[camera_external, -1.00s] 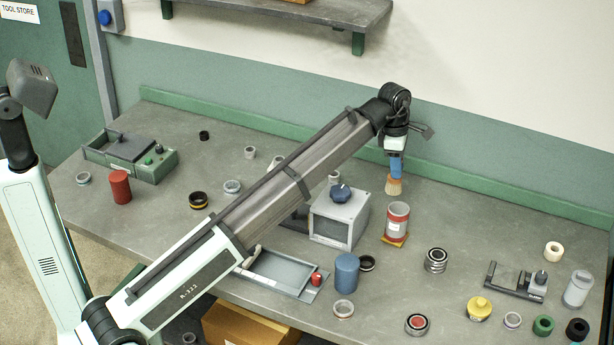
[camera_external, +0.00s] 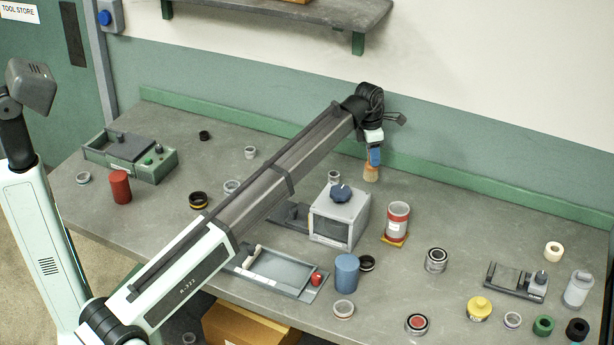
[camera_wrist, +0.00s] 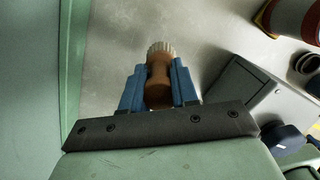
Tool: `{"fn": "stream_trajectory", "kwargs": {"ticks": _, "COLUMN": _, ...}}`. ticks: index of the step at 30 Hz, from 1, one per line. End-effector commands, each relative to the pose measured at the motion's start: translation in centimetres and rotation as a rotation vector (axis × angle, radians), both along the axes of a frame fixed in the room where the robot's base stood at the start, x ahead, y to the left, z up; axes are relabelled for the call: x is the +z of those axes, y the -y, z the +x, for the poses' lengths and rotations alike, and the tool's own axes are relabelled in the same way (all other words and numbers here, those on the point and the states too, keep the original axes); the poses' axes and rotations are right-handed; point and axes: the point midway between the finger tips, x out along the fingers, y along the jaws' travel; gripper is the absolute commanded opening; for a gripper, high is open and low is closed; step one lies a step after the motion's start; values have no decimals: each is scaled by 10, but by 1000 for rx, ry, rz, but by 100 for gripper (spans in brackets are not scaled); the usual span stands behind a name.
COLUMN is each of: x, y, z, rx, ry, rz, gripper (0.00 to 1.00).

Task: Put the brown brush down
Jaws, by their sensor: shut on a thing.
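The brown brush (camera_wrist: 158,78) is held between the blue fingers of my gripper (camera_wrist: 158,88) in the wrist view, with its pale bristles pointing away from the gripper. In the external view the brush (camera_external: 371,173) hangs bristles down below my gripper (camera_external: 374,156), over the back of the bench behind the grey box. I cannot tell how far its bristles are from the bench top.
The grey box with a dark blue knob (camera_external: 339,214) stands in front of the brush. A red-and-white jar (camera_external: 397,222) stands to its right. The green back ledge (camera_external: 447,180) runs close behind. Bare bench (camera_external: 480,215) lies to the right.

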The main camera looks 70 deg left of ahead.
Motion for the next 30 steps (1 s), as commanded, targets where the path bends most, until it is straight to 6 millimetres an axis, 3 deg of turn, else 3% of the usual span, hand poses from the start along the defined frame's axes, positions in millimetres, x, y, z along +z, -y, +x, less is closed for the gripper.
{"fn": "stream_trajectory", "kwargs": {"ticks": 15, "x": -51, "y": 1, "z": 0, "rx": -1, "ry": -1, "rz": -1, "gripper": 0}}
{"fn": "stream_trajectory", "kwargs": {"ticks": 27, "x": -54, "y": 0, "z": 0, "rx": -1, "ry": 0, "rz": 0, "gripper": 0}}
{"fn": "stream_trajectory", "kwargs": {"ticks": 28, "x": -55, "y": 0, "z": 0, "rx": -1, "ry": 0, "rz": 0, "gripper": 30}}
{"fn": "stream_trajectory", "kwargs": {"ticks": 30, "x": -54, "y": 0, "z": 0, "rx": -1, "ry": 0, "rz": 0, "gripper": 36}}
